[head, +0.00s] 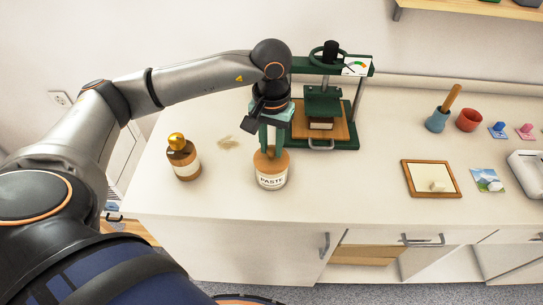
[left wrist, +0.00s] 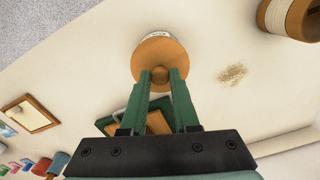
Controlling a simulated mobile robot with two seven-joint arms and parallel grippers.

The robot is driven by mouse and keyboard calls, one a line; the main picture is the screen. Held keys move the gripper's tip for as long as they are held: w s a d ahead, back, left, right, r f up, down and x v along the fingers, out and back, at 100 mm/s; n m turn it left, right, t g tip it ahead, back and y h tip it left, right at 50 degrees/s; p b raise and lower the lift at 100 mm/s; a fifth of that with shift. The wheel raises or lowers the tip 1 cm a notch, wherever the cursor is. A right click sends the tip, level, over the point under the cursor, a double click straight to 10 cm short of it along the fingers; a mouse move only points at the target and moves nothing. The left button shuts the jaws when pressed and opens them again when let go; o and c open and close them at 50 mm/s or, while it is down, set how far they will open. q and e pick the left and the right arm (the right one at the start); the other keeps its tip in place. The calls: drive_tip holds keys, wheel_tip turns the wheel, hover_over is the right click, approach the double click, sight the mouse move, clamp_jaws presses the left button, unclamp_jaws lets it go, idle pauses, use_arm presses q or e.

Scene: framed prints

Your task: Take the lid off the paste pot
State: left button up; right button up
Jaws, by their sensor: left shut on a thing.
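The paste pot (head: 271,182) stands upright on the counter, with a white label reading PASTE. Its tan wooden lid (head: 262,163) sits on the top of the pot. My left gripper (head: 270,153) points down over the pot. In the left wrist view its two green fingers (left wrist: 160,78) are shut on the round knob of the lid (left wrist: 162,52). The white label of the pot (left wrist: 152,34) shows just beyond the lid's edge in that view. My right gripper is not in view.
A brown bottle with a golden top (head: 183,158) stands left of the pot. A green press (head: 322,103) stands just behind, to the right. A wooden frame (head: 431,179) and a small print (head: 487,180) lie further right. The counter between pot and frame is clear.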

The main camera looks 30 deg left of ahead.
use_arm(q)
clamp_jaws()
